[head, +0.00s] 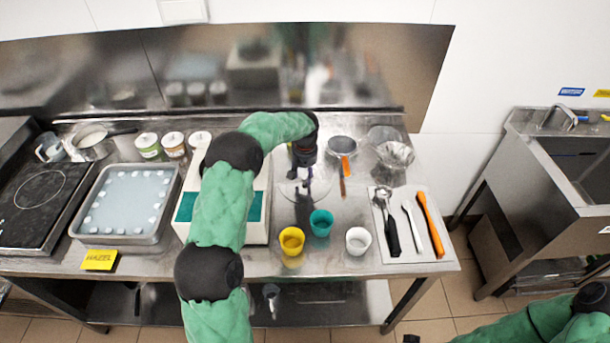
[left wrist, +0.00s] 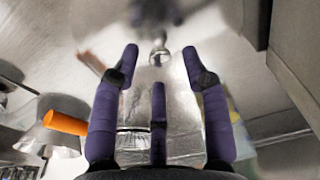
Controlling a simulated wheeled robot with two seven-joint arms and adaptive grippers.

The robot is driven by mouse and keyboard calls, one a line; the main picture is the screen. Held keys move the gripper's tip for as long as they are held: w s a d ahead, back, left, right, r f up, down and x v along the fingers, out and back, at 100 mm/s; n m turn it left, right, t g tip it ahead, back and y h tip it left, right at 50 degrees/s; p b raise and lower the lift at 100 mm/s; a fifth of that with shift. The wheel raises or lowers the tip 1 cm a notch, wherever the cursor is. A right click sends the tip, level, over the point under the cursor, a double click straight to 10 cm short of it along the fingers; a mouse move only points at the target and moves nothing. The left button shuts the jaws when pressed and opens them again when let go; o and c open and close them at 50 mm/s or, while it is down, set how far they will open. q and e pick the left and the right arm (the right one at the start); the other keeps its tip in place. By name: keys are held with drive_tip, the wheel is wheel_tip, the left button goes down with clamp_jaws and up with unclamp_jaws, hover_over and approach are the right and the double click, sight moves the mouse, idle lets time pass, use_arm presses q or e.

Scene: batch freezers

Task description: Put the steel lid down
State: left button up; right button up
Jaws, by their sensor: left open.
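My left gripper (head: 304,183) points down over the middle of the steel table, just right of the white machine. It is open, and its purple fingers (left wrist: 158,85) are spread in the left wrist view. A round shiny disc, apparently the steel lid (head: 288,189), shows faintly on the table under the fingers. In the left wrist view a small metal knob (left wrist: 159,50) shows between and beyond the fingertips, apart from them. The lid's rim is hard to make out against the steel. Part of my right arm shows at lower right; its gripper cannot be made out.
Yellow (head: 291,241), teal (head: 321,222) and white (head: 358,241) cups stand in front. A white mat (head: 405,252) with utensils lies right. Bowls (head: 342,149) and an orange-handled tool (head: 345,167) are behind right. The white machine (head: 257,230) and a tray (head: 77,227) are left.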

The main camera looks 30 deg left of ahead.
sight(305, 186)
use_arm(q)
wheel_tip(305, 186, up, 10)
drive_tip(key=s+p, duration=0.1)
drive_tip(key=shift+d+r, duration=0.15)
drive_tip(key=shift+d, duration=0.2)
drive_tip(key=shift+p, duration=0.3)
